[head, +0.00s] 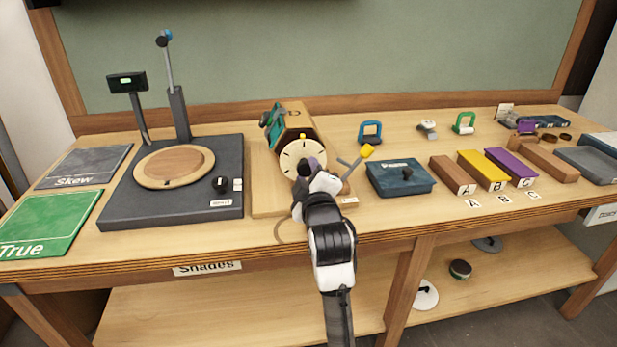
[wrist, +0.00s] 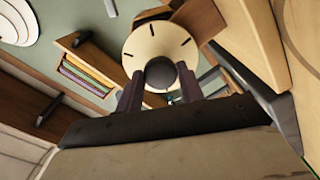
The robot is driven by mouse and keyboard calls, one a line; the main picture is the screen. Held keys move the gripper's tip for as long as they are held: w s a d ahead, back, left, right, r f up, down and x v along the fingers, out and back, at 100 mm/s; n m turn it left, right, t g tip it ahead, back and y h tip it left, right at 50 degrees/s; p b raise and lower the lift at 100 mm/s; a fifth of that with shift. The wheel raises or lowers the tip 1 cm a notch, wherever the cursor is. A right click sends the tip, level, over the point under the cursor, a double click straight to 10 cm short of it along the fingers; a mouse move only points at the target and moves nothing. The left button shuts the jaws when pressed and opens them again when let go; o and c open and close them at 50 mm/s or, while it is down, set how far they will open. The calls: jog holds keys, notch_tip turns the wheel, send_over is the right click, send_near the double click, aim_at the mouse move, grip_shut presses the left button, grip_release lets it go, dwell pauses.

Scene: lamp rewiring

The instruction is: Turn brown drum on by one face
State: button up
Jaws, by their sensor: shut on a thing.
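The brown drum (head: 293,116) is a faceted wooden block on a wooden base in the head view, with a letter, seemingly D, on its upper face. A cream dial (head: 293,156) with dark tick marks covers its front end; the dial (wrist: 140,45) also shows in the wrist view. My gripper (head: 306,172) is in front of the dial. In the wrist view its two dark fingers (wrist: 160,82) are shut on a round dark grey knob (wrist: 160,71) at the dial's centre. My gripper hides part of the dial and the knob in the head view.
A lever with a yellow tip (head: 367,150) stands close to the right of my gripper. A dark blue box (head: 395,181) lies further right, then brown, yellow and purple blocks (head: 511,168). A dark platform with a round wooden disc (head: 146,165) is on the left.

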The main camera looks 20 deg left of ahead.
dwell(0.6)
jog(key=o, duration=1)
jog(key=p+v, duration=1.1)
jog(key=v, duration=0.2)
jog(key=shift+s+d, duration=0.3)
